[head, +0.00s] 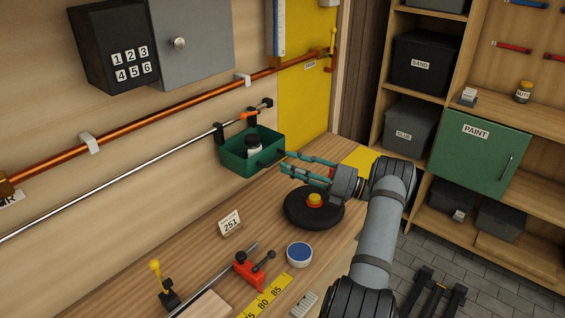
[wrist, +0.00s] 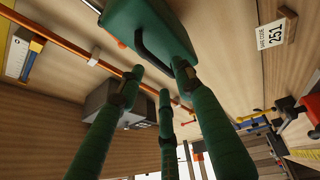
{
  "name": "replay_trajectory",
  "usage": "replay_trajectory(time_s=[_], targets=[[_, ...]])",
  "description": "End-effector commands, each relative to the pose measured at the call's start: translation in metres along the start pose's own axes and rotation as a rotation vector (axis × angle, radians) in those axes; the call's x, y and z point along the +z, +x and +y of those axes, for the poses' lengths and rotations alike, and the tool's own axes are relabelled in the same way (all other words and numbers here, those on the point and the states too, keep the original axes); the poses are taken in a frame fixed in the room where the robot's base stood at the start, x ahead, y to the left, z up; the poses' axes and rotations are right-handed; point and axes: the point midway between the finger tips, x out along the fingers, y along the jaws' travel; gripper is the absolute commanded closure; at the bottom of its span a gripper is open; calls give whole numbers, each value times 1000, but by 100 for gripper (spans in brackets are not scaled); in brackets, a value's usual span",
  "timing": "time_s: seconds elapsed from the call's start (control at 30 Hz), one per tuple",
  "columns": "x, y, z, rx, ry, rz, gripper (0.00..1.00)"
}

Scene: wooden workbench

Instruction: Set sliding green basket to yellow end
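The green basket (head: 240,157) hangs by an orange and black hanger (head: 249,115) from a thin silver rail, near the rail's right end. A yellow wall panel (head: 303,108) lies just right of that rail end. My gripper (head: 288,160) has green fingers, spread open and empty, with the tips just right of the basket. In the wrist view the fingertips (wrist: 160,72) are close to the handle; I cannot tell whether they touch.
A black round base with a red and yellow button (head: 314,201) sits on the bench below my gripper. A 251 card (head: 230,222), a red clamp (head: 250,268) and a blue-topped tin (head: 299,254) stand nearer the front. A copper pipe (head: 150,124) runs above the silver rail.

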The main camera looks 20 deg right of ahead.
Motion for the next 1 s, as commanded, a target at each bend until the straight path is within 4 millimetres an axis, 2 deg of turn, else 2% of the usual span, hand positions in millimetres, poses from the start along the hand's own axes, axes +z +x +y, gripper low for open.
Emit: replay_trajectory(time_s=[0.03, 0.2, 0.43, 0.77, 1.0], targets=[[2, -14, 0, 0, -1, -6, 65], [1, -49, 0, -1, -1, -4, 65], [1, -80, 0, 0, -2, -3, 65], [0, -86, 0, 0, 0, -1, 65], [0, -79, 0, 0, -1, 0, 65]])
